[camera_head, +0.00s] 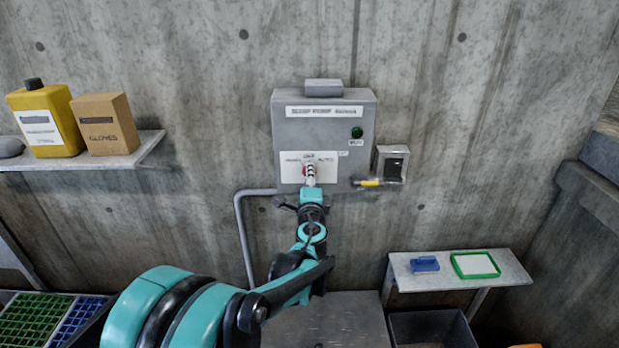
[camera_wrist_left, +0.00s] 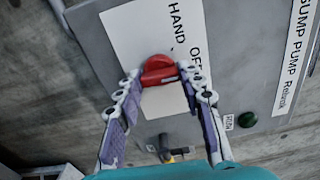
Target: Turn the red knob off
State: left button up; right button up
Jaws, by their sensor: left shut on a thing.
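The red knob (camera_wrist_left: 158,70) sits on the white label plate of the grey control box (camera_head: 288,118). I cannot tell exactly which position the knob points to. My right gripper is in neither view.
A green button (camera_head: 357,132) is on the box. A small grey switch box (camera_head: 390,163) and a yellow-handled tool (camera_head: 370,183) are to its right. A shelf (camera_head: 149,149) at left holds a yellow container and carton. A low bench (camera_head: 437,281) stands at right.

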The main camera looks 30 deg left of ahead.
pick_arm(q)
jog(key=shift+n, duration=0.4)
jog(key=o, duration=1.2)
jog(key=shift+c, duration=0.2)
jog(key=shift+s, duration=0.1)
jog(key=v, duration=1.2)
jog(key=shift+a, duration=0.1)
